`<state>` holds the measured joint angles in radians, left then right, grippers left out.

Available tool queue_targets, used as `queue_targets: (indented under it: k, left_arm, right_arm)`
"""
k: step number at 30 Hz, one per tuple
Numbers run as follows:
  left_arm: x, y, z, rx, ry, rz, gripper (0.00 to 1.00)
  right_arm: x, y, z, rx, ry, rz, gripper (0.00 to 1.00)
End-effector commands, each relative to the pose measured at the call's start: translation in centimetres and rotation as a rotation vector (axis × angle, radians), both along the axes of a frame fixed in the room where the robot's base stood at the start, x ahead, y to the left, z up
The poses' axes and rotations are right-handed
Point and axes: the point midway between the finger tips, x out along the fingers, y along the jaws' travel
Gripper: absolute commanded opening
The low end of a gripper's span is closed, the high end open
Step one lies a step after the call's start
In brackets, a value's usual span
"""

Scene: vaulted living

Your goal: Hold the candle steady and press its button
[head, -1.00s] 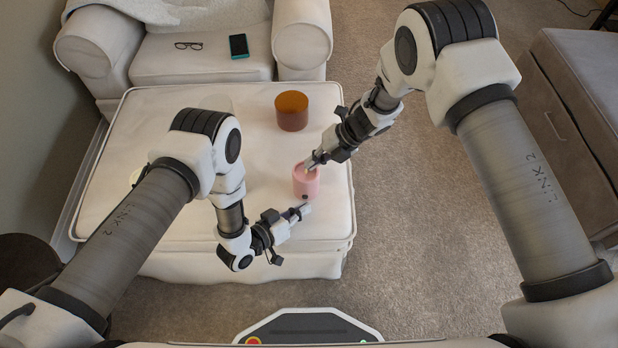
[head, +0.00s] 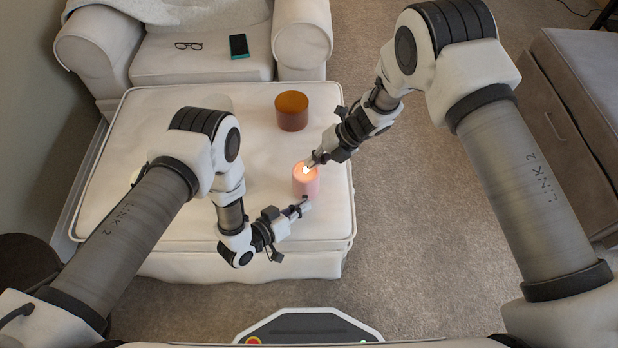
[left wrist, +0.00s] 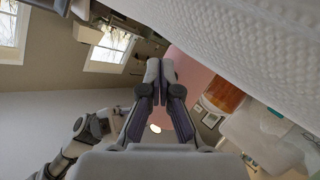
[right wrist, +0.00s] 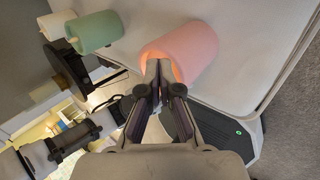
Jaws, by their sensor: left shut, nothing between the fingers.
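The pink candle (head: 307,186) stands upright near the right edge of the white ottoman, and its top glows with a flame. It also shows in the right wrist view (right wrist: 190,48) and behind the fingertips in the left wrist view (left wrist: 192,72). My right gripper (head: 312,163) is shut on the candle's rim from the upper right; the right wrist view shows its fingertips (right wrist: 160,72) at the glowing rim. My left gripper (head: 303,207) is shut and empty, its tips against or very close to the candle's lower front side. The button is hidden behind these tips.
An amber candle (head: 292,112) stands farther back on the ottoman (head: 262,160). Green (right wrist: 95,32) and white (right wrist: 57,24) candles show in the right wrist view. A phone (head: 239,46) and glasses (head: 188,45) lie on the armchair.

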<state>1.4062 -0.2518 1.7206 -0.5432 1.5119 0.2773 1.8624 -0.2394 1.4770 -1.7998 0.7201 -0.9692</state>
Motion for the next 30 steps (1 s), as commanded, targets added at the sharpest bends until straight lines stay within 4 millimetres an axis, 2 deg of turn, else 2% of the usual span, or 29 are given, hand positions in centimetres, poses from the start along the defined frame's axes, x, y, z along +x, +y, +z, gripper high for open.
queue_targets:
  k: [4,14,27,30]
  left_arm:
    - [-0.8,0.0,0.0,0.0,0.001,0.0,0.0]
    - [-1.3,0.1,-0.1,0.0,0.003,0.0,0.0]
    - [-6.3,0.5,-0.1,0.0,0.002,-0.001,0.0]
    - [-6.9,0.6,0.0,0.0,0.001,0.0,0.0]
  right_arm:
    - [-0.1,0.0,-0.1,-0.001,0.001,0.0,0.0]
    - [-0.1,0.0,-0.1,-0.001,0.001,0.0,0.0]
    - [-0.1,0.0,-0.1,-0.001,0.001,0.0,0.0]
    - [-0.1,0.0,-0.1,-0.001,0.001,0.0,0.0]
